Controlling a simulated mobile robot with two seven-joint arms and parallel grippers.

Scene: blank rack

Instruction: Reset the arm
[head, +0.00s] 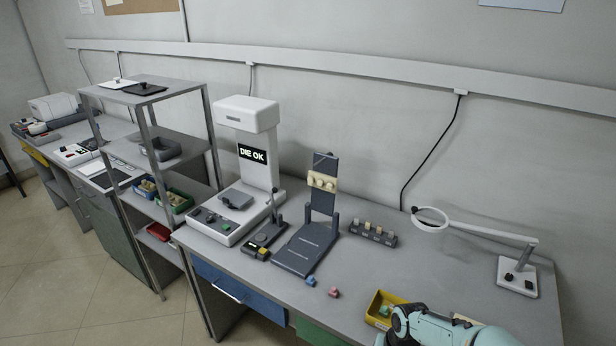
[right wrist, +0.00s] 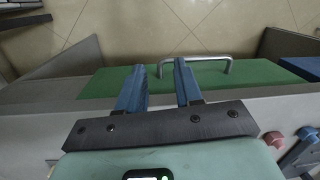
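My right arm shows as a teal link at the bottom right of the head view, in front of the bench. In the right wrist view my right gripper (right wrist: 159,82) has its two blue fingers apart with nothing between them. It hangs over the bench's front edge, above a green drawer front (right wrist: 235,78) with a metal handle (right wrist: 205,60). I cannot tell whether the fingers touch the drawer. My left gripper is in neither view.
A yellow bin (head: 377,308) is beside my right arm. A machine reading "DIE OK" (head: 247,115), a dark hinged stand (head: 305,245), a block rack (head: 372,234) and a magnifier lamp (head: 518,275) stand on the bench. Blue (head: 310,281) and pink (head: 334,293) pieces lie near its front edge.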

